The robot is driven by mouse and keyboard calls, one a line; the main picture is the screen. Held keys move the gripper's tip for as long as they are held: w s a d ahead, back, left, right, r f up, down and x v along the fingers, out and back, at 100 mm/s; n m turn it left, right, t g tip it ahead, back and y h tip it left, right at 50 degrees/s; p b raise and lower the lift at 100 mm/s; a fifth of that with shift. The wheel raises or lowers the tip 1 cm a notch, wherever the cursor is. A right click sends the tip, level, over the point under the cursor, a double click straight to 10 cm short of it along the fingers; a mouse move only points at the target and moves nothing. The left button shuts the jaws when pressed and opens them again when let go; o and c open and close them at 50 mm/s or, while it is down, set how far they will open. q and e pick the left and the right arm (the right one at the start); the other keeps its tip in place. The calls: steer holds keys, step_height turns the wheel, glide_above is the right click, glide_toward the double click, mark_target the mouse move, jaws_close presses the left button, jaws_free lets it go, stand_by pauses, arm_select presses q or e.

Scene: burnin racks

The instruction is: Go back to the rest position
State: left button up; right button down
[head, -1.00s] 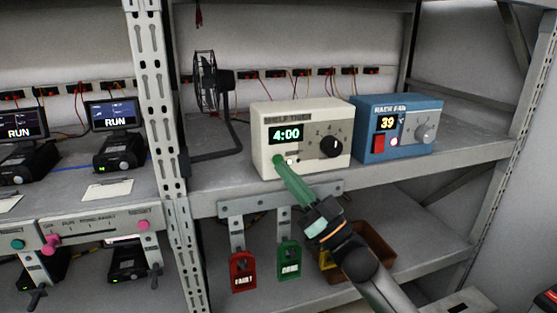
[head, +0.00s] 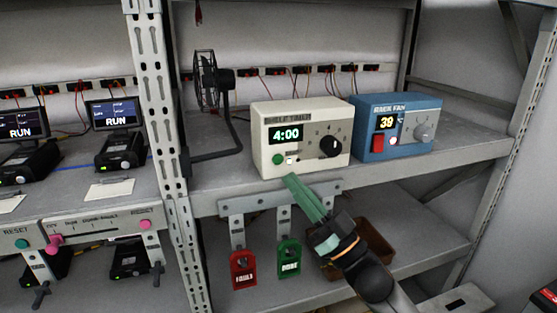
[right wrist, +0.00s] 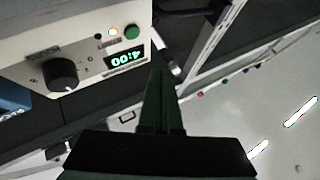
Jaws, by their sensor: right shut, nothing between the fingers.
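My right gripper (head: 291,180) is shut and empty, with its green fingers pointing up toward the front edge of the shelf. Its tips are just below and in front of the cream shelf timer (head: 300,160), apart from it. The timer reads 4:00, with a green button at lower left and a black dial at right. In the right wrist view the gripper (right wrist: 160,75) points up, and the timer (right wrist: 90,40) appears upside down at upper left. My left gripper is in neither view.
A blue rack fan box (head: 395,140) reading 39 stands right of the timer, and a black fan (head: 207,80) stands left. Red (head: 243,268) and green (head: 289,260) tags hang below the shelf edge. A brown bin (head: 375,245) sits behind my right arm. A perforated post (head: 155,120) stands left.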

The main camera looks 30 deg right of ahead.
stand_by(0.3)
steer(key=s+a+f+m+g+h+p, duration=0.1)
steer(key=a+f+m+g+h+p, duration=0.2)
steer(key=f, duration=0.9)
steer(key=s+a+f+g+h+p, duration=0.1)
steer(key=s+f+g+h, duration=0.2)
steer(key=f, duration=0.9)
steer(key=s+a+f+g+p, duration=0.1)
steer(key=s+a+f+g, duration=0.3)
steer(key=s+f, duration=0.2)
steer(key=s+a+f+n+g+y, duration=0.1)
steer(key=s+a+f+g, duration=0.3)
steer(key=s+f, duration=0.3)
step_height(320, 180, down, 2)
steer(key=shift+s+a+f+g+p, duration=0.3)
steer(key=shift+a+g+p, duration=0.1)
steer(key=shift+g, duration=0.1)
